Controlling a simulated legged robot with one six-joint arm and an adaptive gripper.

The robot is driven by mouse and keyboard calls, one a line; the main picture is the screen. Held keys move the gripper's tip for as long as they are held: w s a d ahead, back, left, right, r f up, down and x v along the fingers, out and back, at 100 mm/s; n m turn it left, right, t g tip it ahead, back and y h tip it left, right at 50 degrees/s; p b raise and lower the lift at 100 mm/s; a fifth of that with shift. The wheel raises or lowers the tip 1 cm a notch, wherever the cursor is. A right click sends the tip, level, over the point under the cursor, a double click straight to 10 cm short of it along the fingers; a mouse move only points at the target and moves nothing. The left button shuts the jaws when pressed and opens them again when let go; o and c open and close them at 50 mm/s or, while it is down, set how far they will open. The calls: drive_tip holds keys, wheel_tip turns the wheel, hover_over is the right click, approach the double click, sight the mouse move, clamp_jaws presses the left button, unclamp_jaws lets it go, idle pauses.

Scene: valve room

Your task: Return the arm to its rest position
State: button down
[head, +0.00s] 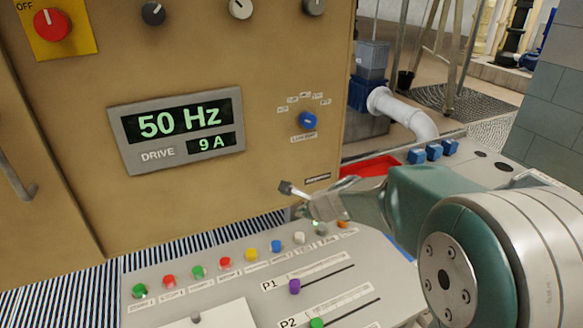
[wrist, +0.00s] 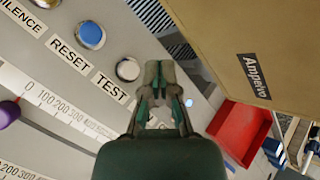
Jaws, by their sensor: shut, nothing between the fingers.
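My gripper (head: 287,188) is shut and empty in the head view. It hangs above the back edge of the sloped control console, in front of the brown cabinet. My arm reaches in from the right side of that view. In the wrist view my gripper (wrist: 160,70) points away from the camera with its fingers together. It is over the console near the button labelled TEST (wrist: 128,69). No contact with a button or the cabinet can be made out.
The console (head: 225,270) carries coloured buttons and sliders P1 and P2. The cabinet (head: 200,200) has a display reading 50 Hz and 9 A and a blue knob (head: 307,121). A red tray (head: 370,167) lies behind my arm. A pump with a white pipe (head: 405,112) stands beyond.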

drive_tip(key=s+d+r+n+h, duration=0.1)
drive_tip(key=s+d+r+n, duration=0.1)
drive_tip(key=s+n, duration=0.4)
drive_tip(key=s+d+r+n+g+h, duration=0.1)
drive_tip(key=s+d+n, duration=0.4)
drive_tip(key=s, duration=0.8)
drive_tip(key=s+d+r+n+g+h, duration=0.1)
drive_tip(key=s+d+r+n+h, duration=0.2)
drive_tip(key=s+n, duration=0.6)
drive_tip(key=shift+s+d+r, duration=0.35)
drive_tip(key=shift+s+r, duration=0.4)
drive_tip(key=shift+s, duration=0.1)
